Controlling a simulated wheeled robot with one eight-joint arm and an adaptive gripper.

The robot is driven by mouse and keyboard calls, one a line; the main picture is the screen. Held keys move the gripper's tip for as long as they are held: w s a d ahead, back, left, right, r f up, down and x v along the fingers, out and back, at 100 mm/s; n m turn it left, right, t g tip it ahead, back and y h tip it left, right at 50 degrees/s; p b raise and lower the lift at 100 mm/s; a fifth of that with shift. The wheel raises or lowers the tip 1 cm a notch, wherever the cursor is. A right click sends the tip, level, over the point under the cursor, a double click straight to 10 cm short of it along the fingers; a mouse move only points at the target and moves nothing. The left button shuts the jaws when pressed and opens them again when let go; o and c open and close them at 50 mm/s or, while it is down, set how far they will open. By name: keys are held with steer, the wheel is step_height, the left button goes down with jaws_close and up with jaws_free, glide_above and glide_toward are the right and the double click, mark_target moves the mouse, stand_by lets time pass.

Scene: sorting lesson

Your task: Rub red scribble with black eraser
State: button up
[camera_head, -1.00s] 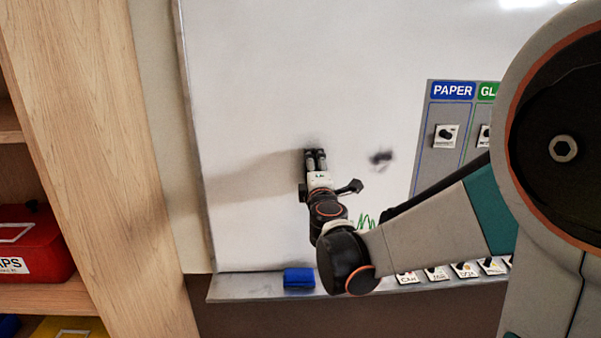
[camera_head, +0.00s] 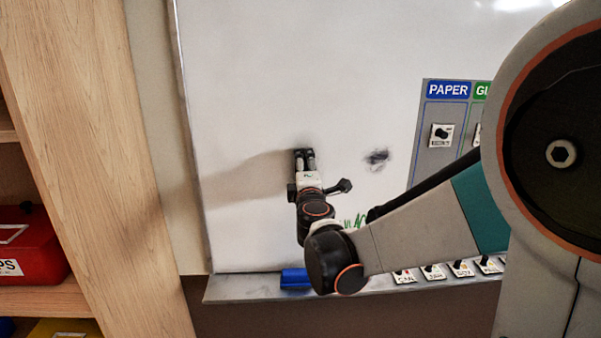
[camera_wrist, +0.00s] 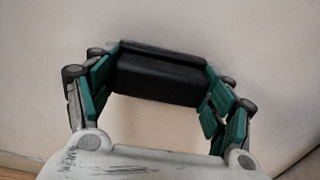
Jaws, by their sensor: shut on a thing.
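My gripper (camera_head: 304,160) is up at the whiteboard (camera_head: 260,70), left of the sorting chart. In the wrist view my gripper (camera_wrist: 160,78) is shut on the black eraser (camera_wrist: 155,82), a dark block held crosswise between the green-sided fingers. The eraser's far face is toward the board; I cannot tell whether it touches. No red scribble shows in either view. A green scribble (camera_head: 357,221) shows partly behind my arm, and a dark smudge (camera_head: 377,157) is on the board right of my gripper.
A blue eraser (camera_head: 295,279) lies on the board's tray (camera_head: 240,288), with several small cards along it to the right. A chart with a PAPER column (camera_head: 447,105) is at right. A wooden shelf with a red box (camera_head: 30,245) stands at left.

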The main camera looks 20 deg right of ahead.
steer(key=shift+w+a+b, duration=0.15)
steer(key=shift+w+a, duration=0.4)
steer(key=shift+a, duration=1.1)
steer(key=shift+w+a+b, duration=0.15)
steer(key=shift+w+a, duration=0.35)
steer(key=shift+a, duration=1.15)
steer(key=shift+w+a+b, duration=0.15)
steer(key=shift+w+a, duration=0.4)
steer(key=shift+a, duration=1.1)
steer(key=shift+s, duration=0.15)
steer(key=shift+p+v, duration=0.3)
steer(key=shift+v, duration=2.65)
steer(key=v, duration=0.3)
